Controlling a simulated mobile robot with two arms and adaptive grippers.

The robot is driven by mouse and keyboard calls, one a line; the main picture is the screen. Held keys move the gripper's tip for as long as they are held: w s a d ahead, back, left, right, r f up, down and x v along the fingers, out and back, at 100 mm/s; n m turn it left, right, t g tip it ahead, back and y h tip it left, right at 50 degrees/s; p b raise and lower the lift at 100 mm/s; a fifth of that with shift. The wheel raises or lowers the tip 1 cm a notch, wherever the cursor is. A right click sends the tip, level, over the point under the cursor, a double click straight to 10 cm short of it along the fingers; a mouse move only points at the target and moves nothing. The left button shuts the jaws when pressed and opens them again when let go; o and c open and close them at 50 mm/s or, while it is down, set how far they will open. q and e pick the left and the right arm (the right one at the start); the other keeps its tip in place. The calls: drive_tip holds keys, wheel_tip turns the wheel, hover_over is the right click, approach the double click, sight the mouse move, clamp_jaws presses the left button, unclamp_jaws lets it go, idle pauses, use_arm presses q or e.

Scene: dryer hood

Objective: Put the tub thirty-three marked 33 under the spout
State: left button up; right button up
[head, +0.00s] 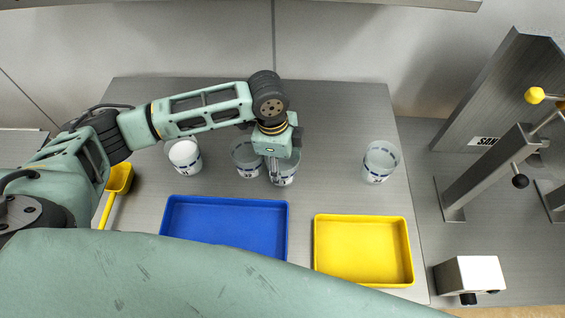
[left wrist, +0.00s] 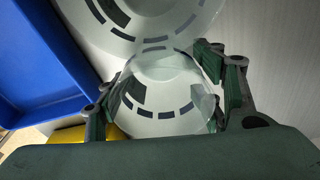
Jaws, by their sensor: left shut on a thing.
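My left gripper (head: 279,172) points down and is shut on a clear tub (head: 288,177) with a band of dark marks. In the left wrist view the fingers (left wrist: 168,98) stand on either side of this held tub (left wrist: 165,122). I cannot read its number, so I cannot tell if it is tub 33. Another clear tub (head: 246,161) stands close at its left, its mark too small to read surely. A clear tub (head: 380,162) stands apart at the right, and a tub with white contents (head: 185,155) at the left. I cannot make out a spout for certain.
A blue tray (head: 225,199) and a yellow tray (head: 362,218) lie at the table's front. A metal stand (head: 490,172) with yellow knobs (head: 535,95) and a white box (head: 470,275) are at the right. The table (head: 335,125) is bare between the held and right tubs.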

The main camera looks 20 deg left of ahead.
use_arm(q)
drive_tip(key=shift+w+r, duration=0.1)
drive_tip(key=shift+r, duration=0.45)
wheel_tip(320, 180, up, 3)
drive_tip(key=shift+f+b, duration=0.15)
drive_tip(key=shift+b, duration=0.5)
drive_tip(key=d+r+b, duration=0.1)
drive_tip(key=d+r, duration=0.2)
drive_tip(key=d, duration=0.2)
drive_tip(key=s+d+r+b, duration=0.1)
drive_tip(key=d+r, duration=0.3)
drive_tip(key=d, duration=0.2)
drive_tip(key=shift+s+d, duration=0.2)
drive_tip(key=shift+d, duration=0.1)
drive_tip(key=a+n, duration=0.2)
drive_tip(key=w+a+r+n, duration=0.1)
drive_tip(key=a+n, duration=0.2)
drive_tip(key=a+r+n, duration=0.1)
drive_tip(key=a+n, duration=0.1)
drive_tip(key=a, duration=0.1)
drive_tip(key=shift+w+n+t+y, duration=0.2)
drive_tip(key=shift+n+t+y, duration=0.1)
drive_tip(key=shift+t+y, duration=0.1)
drive_tip(key=shift+c, duration=0.2)
drive_tip(key=s+a+r+n, duration=0.4)
drive_tip(key=a+r+n, duration=0.1)
drive_tip(key=a+n, duration=0.3)
drive_tip(key=shift+s+a+n+t+y, duration=0.2)
drive_tip(key=shift+a+n+t+y, duration=0.1)
drive_tip(key=shift+n, duration=0.4)
